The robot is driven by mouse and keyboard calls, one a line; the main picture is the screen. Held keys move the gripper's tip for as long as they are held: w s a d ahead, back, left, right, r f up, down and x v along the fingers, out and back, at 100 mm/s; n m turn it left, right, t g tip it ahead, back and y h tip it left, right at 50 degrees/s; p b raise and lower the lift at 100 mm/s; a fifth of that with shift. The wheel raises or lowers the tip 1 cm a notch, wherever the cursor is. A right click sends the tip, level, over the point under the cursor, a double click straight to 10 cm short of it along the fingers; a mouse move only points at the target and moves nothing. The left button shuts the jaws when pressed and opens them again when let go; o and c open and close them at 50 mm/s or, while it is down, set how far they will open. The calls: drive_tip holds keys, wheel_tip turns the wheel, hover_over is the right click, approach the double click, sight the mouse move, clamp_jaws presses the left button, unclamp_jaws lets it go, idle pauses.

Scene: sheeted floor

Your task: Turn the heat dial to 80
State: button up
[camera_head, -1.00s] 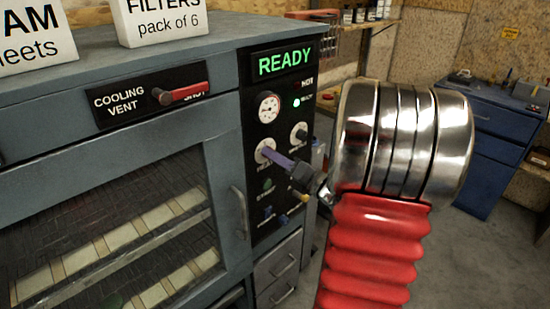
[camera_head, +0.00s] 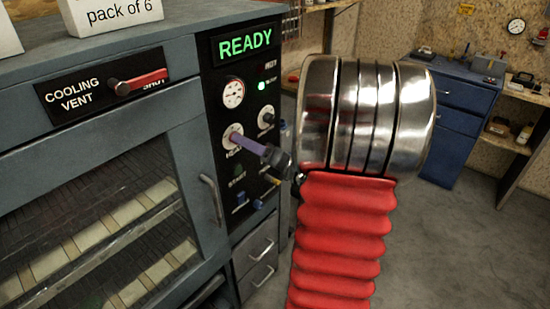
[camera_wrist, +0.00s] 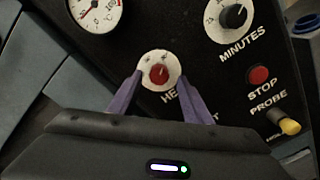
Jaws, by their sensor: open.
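The heat dial (camera_wrist: 159,74) shows in the wrist view as a red knob on a white scale disc, labelled with a partly hidden "HEAT". In the head view its white disc (camera_head: 232,135) is on the black control panel, partly covered by my gripper. My gripper (camera_wrist: 158,84) has two purple fingers, open, one on each side of the dial. Whether the fingertips touch the knob cannot be told. The dial's numbers and its setting are too small to read.
The minutes dial (camera_wrist: 234,16) is up and right of the heat dial. The red stop button (camera_wrist: 259,76) and yellow probe knob (camera_wrist: 290,126) are at the right. A round gauge (camera_head: 233,93) is above. The cooling vent lever (camera_head: 142,82) and door handle (camera_head: 211,199) stick out.

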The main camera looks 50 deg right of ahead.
drive_tip(key=s, duration=1.2)
drive_tip(key=shift+d, duration=0.3)
drive_tip(key=shift+w, duration=0.1)
drive_tip(key=w+a+f+n+g+y, duration=0.1)
drive_tip(key=w+a+n+g+y, duration=0.2)
drive_tip(key=a+n, duration=0.55)
drive_tip(key=w+a+f+n+g+y, duration=0.1)
drive_tip(key=a+n+g+y, duration=0.35)
drive_tip(key=a, duration=0.65)
drive_tip(key=s+a+f+n+g+h, duration=0.15)
drive_tip(key=s+a+n+g, duration=0.35)
drive_tip(key=n, duration=0.5)
drive_tip(key=s+a+f+n+g+h, duration=0.1)
drive_tip(key=s+a+n+g+h, duration=0.15)
drive_tip(key=a+n, duration=0.6)
drive_tip(key=r+n+t+h, duration=0.1)
drive_tip(key=n, duration=0.3)
drive_tip(key=r+n+h, duration=0.2)
drive_tip(key=n, duration=0.3)
drive_tip(key=s+d+r+n+t+h, duration=0.1)
drive_tip(key=n, duration=0.3)
drive_tip(key=shift+d+r+n+t+h, duration=0.1)
drive_tip(key=shift+r+n+t+h, duration=0.15)
drive_tip(key=shift+r+t, duration=0.05)
